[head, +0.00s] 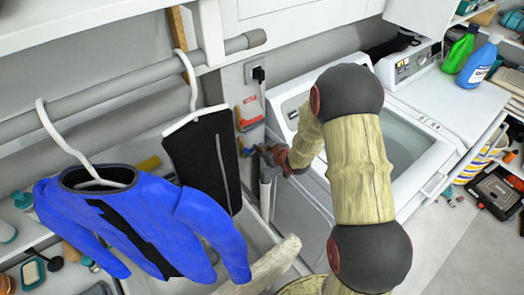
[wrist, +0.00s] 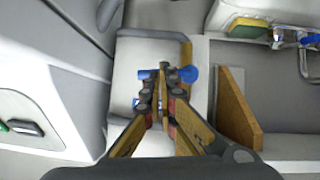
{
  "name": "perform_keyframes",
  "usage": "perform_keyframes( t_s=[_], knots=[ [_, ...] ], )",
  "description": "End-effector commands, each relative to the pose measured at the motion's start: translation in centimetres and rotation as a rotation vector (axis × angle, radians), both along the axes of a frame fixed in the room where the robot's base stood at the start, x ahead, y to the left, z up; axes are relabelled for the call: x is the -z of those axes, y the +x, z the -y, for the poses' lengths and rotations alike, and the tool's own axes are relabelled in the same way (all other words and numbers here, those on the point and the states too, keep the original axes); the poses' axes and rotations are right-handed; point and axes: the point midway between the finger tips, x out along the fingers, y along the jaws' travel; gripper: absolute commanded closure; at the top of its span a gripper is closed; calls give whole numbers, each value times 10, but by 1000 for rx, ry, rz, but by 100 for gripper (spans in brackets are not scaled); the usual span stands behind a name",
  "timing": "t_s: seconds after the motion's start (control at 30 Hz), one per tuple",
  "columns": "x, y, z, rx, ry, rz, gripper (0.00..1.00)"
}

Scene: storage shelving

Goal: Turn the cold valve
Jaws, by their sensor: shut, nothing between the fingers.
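My gripper (wrist: 163,76) is shut and empty. Its fingertips overlap a blue valve handle (wrist: 187,75) on the pale wall box in the wrist view. Blue shows on both sides of the fingertips, and the fingers hide the middle of the handle. I cannot tell whether they touch it. In the head view my gripper (head: 274,157) is at the wall between the washing machine and the sink, below a red and yellow item. The valve is too small and covered to make out there.
A washing machine (head: 283,205) stands close beside my arm. A blue shirt (head: 135,222) and dark trousers (head: 205,155) hang from the rail at left. Bottles (head: 478,63) stand at upper right. A chrome tap with blue parts (wrist: 290,34) is at upper right in the wrist view.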

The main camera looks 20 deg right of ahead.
Motion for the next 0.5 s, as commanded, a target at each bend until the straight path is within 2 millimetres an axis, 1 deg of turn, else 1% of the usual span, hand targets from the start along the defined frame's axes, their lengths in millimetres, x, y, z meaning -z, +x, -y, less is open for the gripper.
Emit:
perform_keyframes(
  t_s=[0.23, 0.4, 0.5],
  knots=[
    [0, 0, 0, 0, 0, 0, 100],
    [12, 6, 1, -1, 0, -1, 100],
    [11, 7, 1, 0, 0, -1, 100]
  ],
)
